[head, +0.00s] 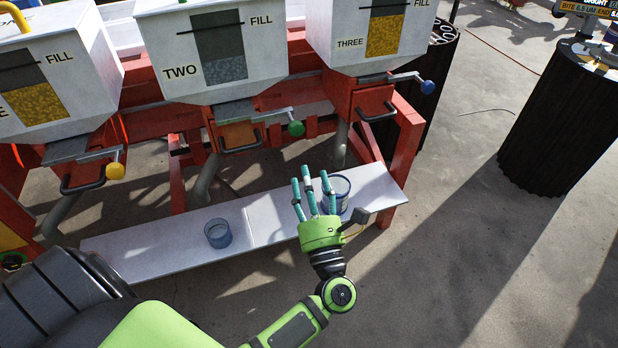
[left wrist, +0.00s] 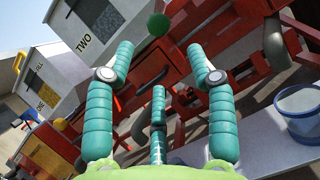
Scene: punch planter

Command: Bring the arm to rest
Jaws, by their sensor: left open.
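My left gripper (head: 314,194), green with teal fingers, is raised over the right part of the white shelf. Its fingers are spread and empty, and they also show in the left wrist view (left wrist: 158,75). A clear blue-rimmed cup (head: 338,190) stands on the shelf behind the fingers, partly hidden by them. A cup also shows at the right edge of the left wrist view (left wrist: 300,110), apart from the fingers. A second clear blue cup (head: 218,233) stands on the shelf left of the gripper. My right gripper is not in view.
The white shelf (head: 140,246) runs below three hoppers on a red frame (head: 408,150). Hopper TWO (head: 210,90) has a green-knobbed lever (head: 296,128); hopper THREE has a blue-knobbed lever (head: 428,87). Dark ribbed drums (head: 560,120) stand at right. The floor between is clear.

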